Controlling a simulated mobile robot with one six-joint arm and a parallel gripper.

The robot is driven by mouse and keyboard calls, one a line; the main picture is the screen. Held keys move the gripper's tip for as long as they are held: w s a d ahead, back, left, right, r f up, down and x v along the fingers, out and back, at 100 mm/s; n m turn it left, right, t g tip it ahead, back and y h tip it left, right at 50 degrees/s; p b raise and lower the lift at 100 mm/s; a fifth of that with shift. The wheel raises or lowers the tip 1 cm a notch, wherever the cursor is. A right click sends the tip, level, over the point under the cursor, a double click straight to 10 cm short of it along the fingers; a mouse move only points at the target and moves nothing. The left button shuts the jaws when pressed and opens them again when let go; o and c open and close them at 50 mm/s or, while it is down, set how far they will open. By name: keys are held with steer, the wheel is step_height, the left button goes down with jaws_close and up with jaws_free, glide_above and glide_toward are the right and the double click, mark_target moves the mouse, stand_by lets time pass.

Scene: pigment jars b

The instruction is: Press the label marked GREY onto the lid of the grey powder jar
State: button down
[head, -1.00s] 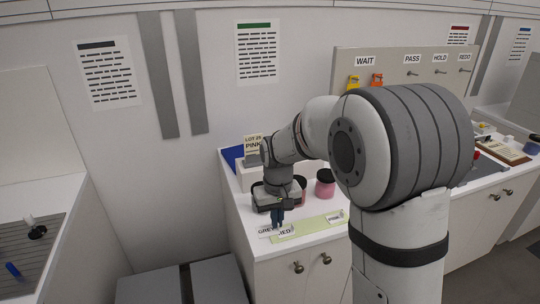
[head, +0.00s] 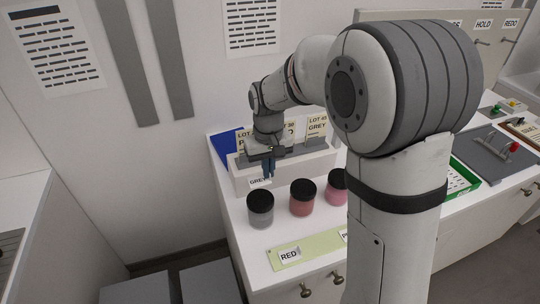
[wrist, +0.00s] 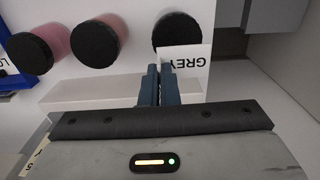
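My gripper (head: 268,176) is shut on the white GREY label (head: 259,183), which hangs from its fingertips, also seen in the wrist view (wrist: 186,66). The grey powder jar (head: 260,212) has a black lid (head: 260,195) and stands at the left end of the jar row. The label is behind and above this lid in the head view, apart from it as far as I can tell. In the wrist view the label overlaps part of the black lid (wrist: 172,32). The fingers (wrist: 155,86) are beside the lid, not over its middle.
A red jar (head: 302,200) and a pink jar (head: 336,188) stand to the right. A white stand (head: 240,180) with lot cards is close behind my gripper. In front, a pale green strip (head: 318,246) bears a RED label (head: 289,256) and another, partly hidden label.

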mark_target(269, 195)
stand_by(0.4)
steer(key=shift+s+f+b, duration=0.1)
steer(key=shift+f+b, duration=2.05)
steer(key=shift+f, duration=0.75)
steer(key=shift+f+b, duration=0.45)
steer(key=shift+f, duration=0.2)
steer(key=c, duration=1.6)
jaws_free()
steer(key=shift+r, duration=0.1)
steer(key=shift+r+p, duration=2.1)
steer(key=shift+r, duration=0.85)
